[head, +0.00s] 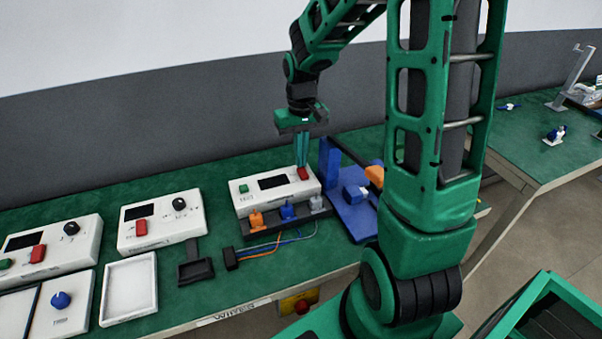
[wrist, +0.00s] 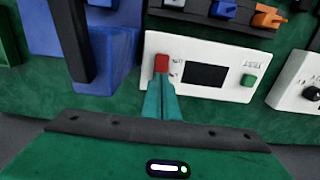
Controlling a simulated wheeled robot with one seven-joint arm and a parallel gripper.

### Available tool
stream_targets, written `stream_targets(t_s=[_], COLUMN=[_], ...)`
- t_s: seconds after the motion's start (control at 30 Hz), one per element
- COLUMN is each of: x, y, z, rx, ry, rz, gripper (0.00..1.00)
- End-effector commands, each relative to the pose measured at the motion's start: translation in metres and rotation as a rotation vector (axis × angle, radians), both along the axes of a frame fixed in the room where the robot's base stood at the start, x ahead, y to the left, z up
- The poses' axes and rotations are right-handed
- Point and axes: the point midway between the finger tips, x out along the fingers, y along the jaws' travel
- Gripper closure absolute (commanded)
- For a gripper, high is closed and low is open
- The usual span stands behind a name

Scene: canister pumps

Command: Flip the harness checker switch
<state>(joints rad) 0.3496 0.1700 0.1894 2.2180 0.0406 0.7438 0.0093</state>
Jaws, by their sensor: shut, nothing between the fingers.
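A white box (head: 243,208) with a dark screen, a green button (head: 243,188) and a red rocker switch (head: 303,173) stands mid-bench. It sits behind a dark connector block with a wire harness, so I take it as the harness checker; its label is too small to read. In the wrist view the box (wrist: 215,91) shows its red switch (wrist: 161,63) at the left end of its face. My gripper (head: 303,162) points down, shut and empty, with its tips right at the switch. In the wrist view the fingertips (wrist: 162,77) overlap the switch's lower edge; I cannot tell whether they touch.
The connector block (head: 262,233) with orange, blue and grey plugs lies in front of the box. A blue fixture (head: 329,168) stands close on the right. Another white box (head: 160,220) with a red switch and black knob stands left. An empty white tray (head: 128,290) lies front left.

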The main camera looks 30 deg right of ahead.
Motion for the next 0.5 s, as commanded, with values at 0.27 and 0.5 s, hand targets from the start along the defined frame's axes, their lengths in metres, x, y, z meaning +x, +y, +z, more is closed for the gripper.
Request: stream_targets(t_s=[0.27,0.5], x=[-0.0002,-0.0001], y=[-0.0001,-0.0002], z=[-0.0025,-0.0057], rx=[0.000,0.000], ry=[0.001,0.001], rz=[0.000,0.000], gripper=[1.00,1.00])
